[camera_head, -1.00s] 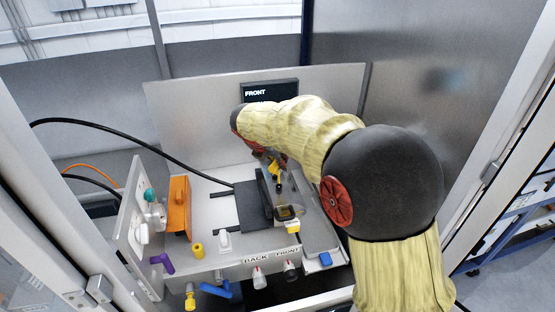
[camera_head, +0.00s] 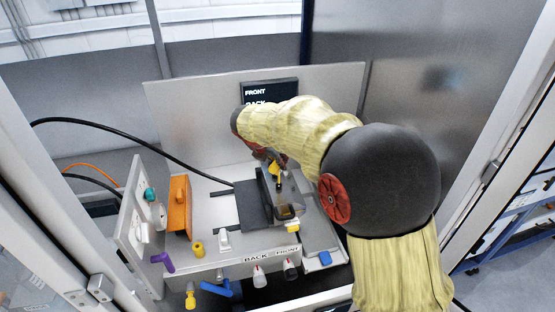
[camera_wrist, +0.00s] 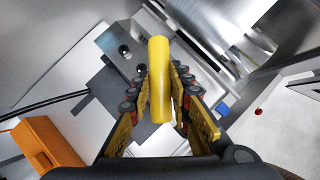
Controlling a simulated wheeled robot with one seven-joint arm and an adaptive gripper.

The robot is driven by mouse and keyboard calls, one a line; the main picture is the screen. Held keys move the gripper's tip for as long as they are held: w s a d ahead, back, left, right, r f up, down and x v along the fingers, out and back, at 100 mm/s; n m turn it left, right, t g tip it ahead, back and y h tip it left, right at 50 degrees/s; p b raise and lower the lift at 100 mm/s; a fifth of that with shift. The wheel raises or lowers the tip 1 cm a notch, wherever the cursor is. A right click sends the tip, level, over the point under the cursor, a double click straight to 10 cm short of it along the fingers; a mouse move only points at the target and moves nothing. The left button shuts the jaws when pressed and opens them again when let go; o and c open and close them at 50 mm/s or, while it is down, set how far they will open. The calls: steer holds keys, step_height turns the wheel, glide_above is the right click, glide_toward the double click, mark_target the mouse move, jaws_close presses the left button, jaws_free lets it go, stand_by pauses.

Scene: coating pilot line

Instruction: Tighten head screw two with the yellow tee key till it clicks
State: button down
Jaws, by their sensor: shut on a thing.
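My gripper (camera_wrist: 163,100) is shut on the yellow tee key (camera_wrist: 159,75), whose thick rounded bar sits between the two fingers in the wrist view. The key's shank and tip are hidden there. In the head view my gripper (camera_head: 273,165) is over the dark head assembly (camera_head: 254,204), with a bit of yellow showing at the fingers. In the wrist view a grey block (camera_wrist: 112,42) with two dark round screw holes (camera_wrist: 124,50) lies just beyond and left of the key. I cannot tell whether the key's tip is seated in a screw, nor which screw is two.
An orange upright piece (camera_head: 179,207) stands at the left. A yellow cylinder (camera_head: 198,249), purple (camera_head: 162,261) and blue (camera_head: 214,288) handles and several knobs line the near side. A black display (camera_head: 270,91) is at the back. A dark cable crosses from the left.

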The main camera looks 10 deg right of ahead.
steer(key=shift+f+b, duration=0.4)
steer(key=shift+f, duration=0.65)
steer(key=c, duration=1.6)
jaws_free()
steer(key=shift+o, duration=0.2)
steer(key=shift+r, duration=0.1)
steer(key=v, duration=1.2)
